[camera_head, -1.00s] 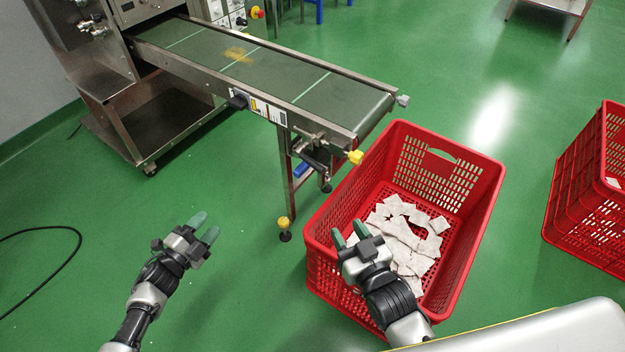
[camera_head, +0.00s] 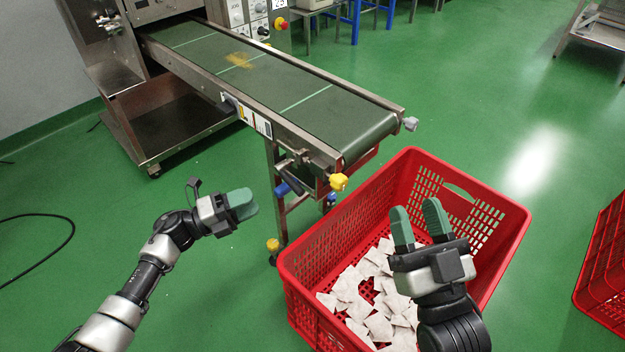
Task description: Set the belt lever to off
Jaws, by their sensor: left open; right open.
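The conveyor belt (camera_head: 285,93) runs from the steel machine at upper left to above a red crate. On its near side a small black lever (camera_head: 229,104) sits beside a white and yellow label plate (camera_head: 256,121); its exact setting is too small to read. My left gripper (camera_head: 242,204) is open and empty, seen side-on, over the floor left of the conveyor leg, apart from the lever and below it in the picture. My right gripper (camera_head: 419,222) is open and empty above the red crate, its green fingers pointing up in the picture.
The red crate (camera_head: 486,204) holds many white teabags (camera_head: 368,299) under the belt's end. Yellow knobs (camera_head: 339,182) and a blue handle stick out below the belt. A second red crate (camera_head: 607,265) stands at right. The green floor at left is clear except for a black cable (camera_head: 50,250).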

